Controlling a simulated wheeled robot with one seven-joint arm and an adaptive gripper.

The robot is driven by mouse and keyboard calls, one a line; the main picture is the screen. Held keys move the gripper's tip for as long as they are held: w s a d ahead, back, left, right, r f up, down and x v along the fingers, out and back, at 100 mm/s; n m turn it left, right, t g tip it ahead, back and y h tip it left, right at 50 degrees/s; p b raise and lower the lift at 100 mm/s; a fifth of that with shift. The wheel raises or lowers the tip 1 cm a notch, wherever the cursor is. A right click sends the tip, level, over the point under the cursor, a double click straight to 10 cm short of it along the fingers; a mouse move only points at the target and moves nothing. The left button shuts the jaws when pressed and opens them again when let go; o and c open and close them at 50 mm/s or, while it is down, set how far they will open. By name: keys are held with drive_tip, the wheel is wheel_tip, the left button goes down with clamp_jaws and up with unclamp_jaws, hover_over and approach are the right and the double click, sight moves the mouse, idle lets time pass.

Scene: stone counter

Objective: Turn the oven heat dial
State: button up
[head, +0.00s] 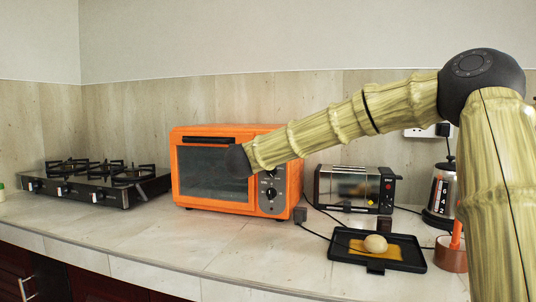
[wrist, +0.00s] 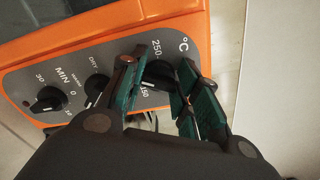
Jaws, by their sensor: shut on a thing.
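The orange oven (head: 205,174) stands on the counter, with its grey control panel on the right of its front. In the wrist view the heat dial (wrist: 158,75) is a black knob beside the °C mark and the numbers 250 and 150. My gripper (wrist: 158,68) has its dark green finger pads on either side of this dial and is shut on it. The fingers hide part of the dial, so its setting is hard to read. In the head view my arm crosses in front of the oven, and the gripper cannot be made out.
Two other knobs, a middle one (wrist: 96,88) and a timer (wrist: 48,100), sit left of my gripper. A toaster (head: 345,188), a black tray (head: 395,264) with a round item, and a kettle (head: 442,195) stand right. A gas stove (head: 95,184) stands left.

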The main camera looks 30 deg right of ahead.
drive_tip(key=shift+f, duration=0.2)
drive_tip(key=o, duration=1)
drive_tip(key=shift+r, duration=0.1)
drive_tip(key=v, duration=1.2)
